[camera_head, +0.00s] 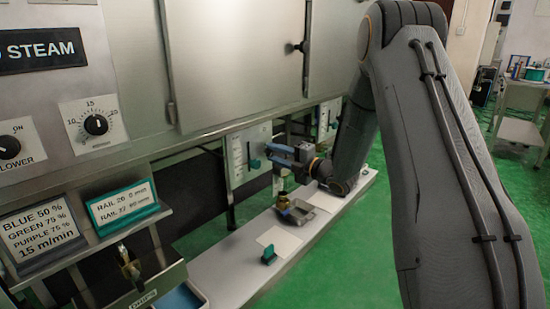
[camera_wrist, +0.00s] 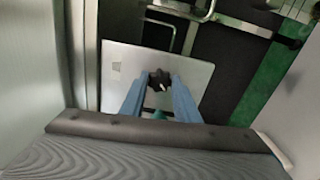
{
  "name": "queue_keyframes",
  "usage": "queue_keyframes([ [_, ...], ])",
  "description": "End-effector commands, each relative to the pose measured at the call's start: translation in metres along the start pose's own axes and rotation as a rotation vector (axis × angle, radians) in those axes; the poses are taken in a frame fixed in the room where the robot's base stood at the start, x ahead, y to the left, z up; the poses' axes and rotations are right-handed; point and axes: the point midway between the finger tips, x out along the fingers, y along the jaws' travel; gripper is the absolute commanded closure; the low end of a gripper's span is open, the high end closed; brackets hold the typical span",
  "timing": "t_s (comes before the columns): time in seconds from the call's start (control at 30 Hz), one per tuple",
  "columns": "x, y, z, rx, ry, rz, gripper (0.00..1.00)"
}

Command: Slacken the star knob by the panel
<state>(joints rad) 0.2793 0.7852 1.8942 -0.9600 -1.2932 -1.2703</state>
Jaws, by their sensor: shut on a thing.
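The star knob (camera_wrist: 160,78) is small and black, and sits in front of a pale panel (camera_wrist: 196,72) in the wrist view. My gripper (camera_wrist: 159,84) has its two blue fingers on either side of the knob and is shut on it. In the head view my gripper (camera_head: 269,149) reaches left to the white panel (camera_head: 237,158) under the machine's front. I cannot make out the knob there, at the fingertips. A teal pointer (camera_head: 254,164) stands out from the panel just below the fingers. A bit of teal also shows between the fingers in the wrist view (camera_wrist: 158,115).
A long white ledge (camera_head: 230,268) runs below the panel. It carries a metal tray (camera_head: 297,212), a brass fitting (camera_head: 283,201) and a teal block (camera_head: 268,255). A second panel (camera_head: 328,120) stands farther back. Metal rods (camera_wrist: 185,10) cross beyond the panel.

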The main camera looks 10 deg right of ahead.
Motion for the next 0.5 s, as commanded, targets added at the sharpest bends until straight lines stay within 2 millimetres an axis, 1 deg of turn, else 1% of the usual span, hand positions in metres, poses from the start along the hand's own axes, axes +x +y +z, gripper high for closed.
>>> queue_keyframes([
  [0.5, 0.0005, -0.0026, -0.0007, -0.484, 0.002, 0.0, 0.94],
])
